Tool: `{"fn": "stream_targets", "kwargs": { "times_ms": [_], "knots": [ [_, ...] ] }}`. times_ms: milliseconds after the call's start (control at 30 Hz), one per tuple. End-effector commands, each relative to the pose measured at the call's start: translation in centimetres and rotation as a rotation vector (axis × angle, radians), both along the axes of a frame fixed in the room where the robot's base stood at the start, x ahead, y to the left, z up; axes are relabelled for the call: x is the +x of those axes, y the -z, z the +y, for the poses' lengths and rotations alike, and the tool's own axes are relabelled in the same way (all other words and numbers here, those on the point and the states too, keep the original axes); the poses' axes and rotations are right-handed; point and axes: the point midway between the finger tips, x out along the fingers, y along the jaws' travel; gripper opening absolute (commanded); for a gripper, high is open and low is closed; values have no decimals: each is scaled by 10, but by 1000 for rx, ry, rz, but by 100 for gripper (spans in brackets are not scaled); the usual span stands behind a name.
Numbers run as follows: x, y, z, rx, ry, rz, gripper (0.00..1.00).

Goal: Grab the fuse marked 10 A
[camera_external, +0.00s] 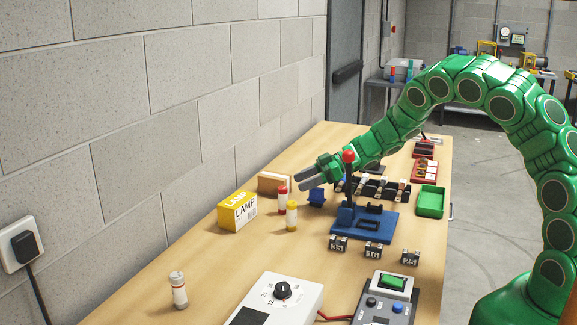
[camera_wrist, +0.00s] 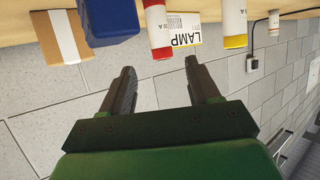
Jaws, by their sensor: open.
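Three white cartridge fuses stand upright on the bench. A red-capped fuse (camera_external: 282,202) and a yellow-capped fuse (camera_external: 291,216) stand close together near the lamp box, and a pale-capped fuse (camera_external: 179,290) stands alone at the front left. Their ratings are too small to read surely. My gripper (camera_external: 299,181) is open and empty, above the bench behind the red-capped fuse. In the wrist view, tilted upside down, the red-capped fuse (camera_wrist: 156,30) appears above the gap between the fingers (camera_wrist: 160,66). The yellow-capped fuse (camera_wrist: 234,24) and pale-capped fuse (camera_wrist: 273,22) are further right.
A yellow lamp box (camera_external: 238,212) stands left of the fuses by the wall. A blue block (camera_external: 316,197) and a blue fixture (camera_external: 362,230) with a red-knobbed lever are to the right. A dial box (camera_external: 288,297) is in front. Bench around the pale-capped fuse is clear.

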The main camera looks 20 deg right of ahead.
Motion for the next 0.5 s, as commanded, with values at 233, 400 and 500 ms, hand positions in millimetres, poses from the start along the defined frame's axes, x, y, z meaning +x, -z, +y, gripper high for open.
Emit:
{"fn": "stream_targets", "kwargs": {
  "times_ms": [233, 400, 500],
  "knots": [
    [4, 6, 20, -1, 1, -3, 61],
    [5, 9, 29, -2, 1, -3, 61],
    [6, 12, 41, -2, 0, -3, 61]
  ]
}}
